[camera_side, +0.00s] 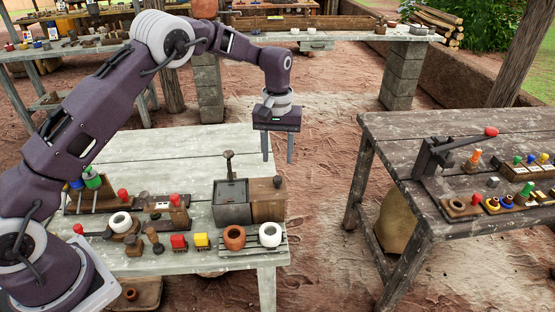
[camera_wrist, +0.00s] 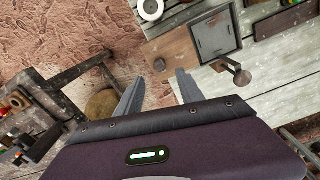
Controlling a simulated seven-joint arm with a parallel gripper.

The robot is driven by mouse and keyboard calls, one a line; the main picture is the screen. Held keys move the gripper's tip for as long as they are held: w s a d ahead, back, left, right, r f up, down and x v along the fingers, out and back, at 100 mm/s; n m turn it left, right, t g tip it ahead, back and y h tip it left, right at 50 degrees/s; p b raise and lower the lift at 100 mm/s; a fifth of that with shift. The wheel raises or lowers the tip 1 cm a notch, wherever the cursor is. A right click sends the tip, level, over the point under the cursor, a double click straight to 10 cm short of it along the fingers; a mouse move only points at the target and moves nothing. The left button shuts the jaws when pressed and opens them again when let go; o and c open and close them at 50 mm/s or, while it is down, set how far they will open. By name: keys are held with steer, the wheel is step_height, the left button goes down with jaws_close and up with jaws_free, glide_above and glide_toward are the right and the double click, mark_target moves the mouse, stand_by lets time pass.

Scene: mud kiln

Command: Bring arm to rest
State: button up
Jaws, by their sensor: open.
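My gripper (camera_side: 278,147) hangs from my arm, pointing down, above the right end of the pale wooden table (camera_side: 150,155). Its two fingers are apart with nothing between them. In the wrist view my gripper (camera_wrist: 159,92) shows both fingers spread over bare ground and the table's edge. It touches nothing. Below and in front of it on the table stand a grey metal box with a handle (camera_side: 231,203) and a brown wooden block (camera_side: 268,203). The box also shows in the wrist view (camera_wrist: 213,36).
A clay pot (camera_side: 234,237) and a white ring-shaped pot (camera_side: 270,235) sit on a slatted rack at the table's front right. A darker table (camera_side: 400,130) with a lever and pegs stands right, beyond a ground gap.

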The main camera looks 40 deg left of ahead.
steer(key=s+r+m+t, duration=0.1)
steer(key=s+r, duration=0.6)
steer(key=r, duration=0.3)
steer(key=s+r+m+t, duration=0.1)
steer(key=s+r+t, duration=0.1)
steer(key=s+r, duration=0.65)
steer(key=s+m+t, duration=0.2)
steer(key=s+m, duration=0.2)
steer(key=s, duration=1.8)
steer(key=shift+d+r+t, duration=0.15)
steer(key=shift+r+t, duration=0.15)
steer(key=shift+r, duration=0.15)
